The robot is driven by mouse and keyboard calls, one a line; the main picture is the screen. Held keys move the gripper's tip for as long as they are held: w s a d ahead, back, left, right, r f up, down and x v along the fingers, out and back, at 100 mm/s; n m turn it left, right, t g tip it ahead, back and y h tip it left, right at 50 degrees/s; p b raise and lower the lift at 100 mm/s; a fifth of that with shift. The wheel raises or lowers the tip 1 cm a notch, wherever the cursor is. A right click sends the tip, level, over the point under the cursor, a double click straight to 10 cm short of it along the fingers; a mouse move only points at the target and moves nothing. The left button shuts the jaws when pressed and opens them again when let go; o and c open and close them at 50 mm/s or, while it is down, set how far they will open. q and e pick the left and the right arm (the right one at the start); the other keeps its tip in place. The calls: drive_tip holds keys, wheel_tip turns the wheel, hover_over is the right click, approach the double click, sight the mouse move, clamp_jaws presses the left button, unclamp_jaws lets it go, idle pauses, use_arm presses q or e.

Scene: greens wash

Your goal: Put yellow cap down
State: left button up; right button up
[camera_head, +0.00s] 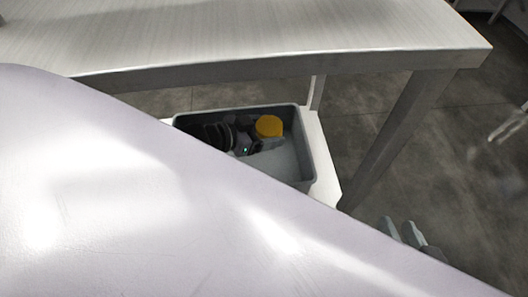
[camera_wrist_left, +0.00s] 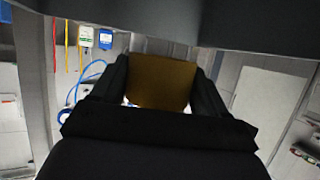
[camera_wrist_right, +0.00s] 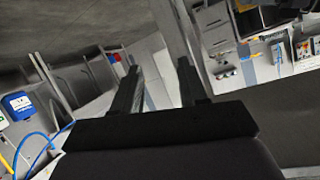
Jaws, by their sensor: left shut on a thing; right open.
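The yellow cap (camera_head: 269,126) shows in the head view inside a grey bin (camera_head: 318,160). In the left wrist view the cap (camera_wrist_left: 158,78) fills the space between the two dark fingers (camera_wrist_left: 160,88). Whether the cap touches the bin's floor or wall I cannot tell. My right gripper (camera_head: 402,232) is outside the bin, lower right in the head view, mostly hidden. In the right wrist view its fingers (camera_wrist_right: 160,88) are apart with nothing between them.
The bin stands on a white surface (camera_head: 329,165) beside a grey metal table (camera_head: 250,30), whose leg (camera_head: 395,130) comes down to the right. A large pale surface in the foreground hides the bin's near left side. Dark floor (camera_head: 450,150) is open at the right.

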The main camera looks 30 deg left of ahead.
use_arm(q)
wheel_tip(320, 180, down, 10)
drive_tip(key=b, duration=0.4)
drive_tip(key=shift+f, duration=0.6)
drive_tip(key=shift+r, duration=0.1)
use_arm(e)
drive_tip(key=shift+w+a+f+t+y, duration=0.2)
drive_tip(key=shift+a+f+t+y, duration=0.1)
drive_tip(key=shift+t+y, duration=0.15)
use_arm(q)
drive_tip(key=shift+f+b, duration=0.45)
drive_tip(key=shift+b, duration=0.05)
drive_tip(key=shift+f, duration=0.15)
use_arm(e)
drive_tip(key=shift+s+d+f+n+t, duration=0.1)
drive_tip(key=shift+d+f+n+t, duration=0.05)
drive_tip(key=shift+d+n+t, duration=0.15)
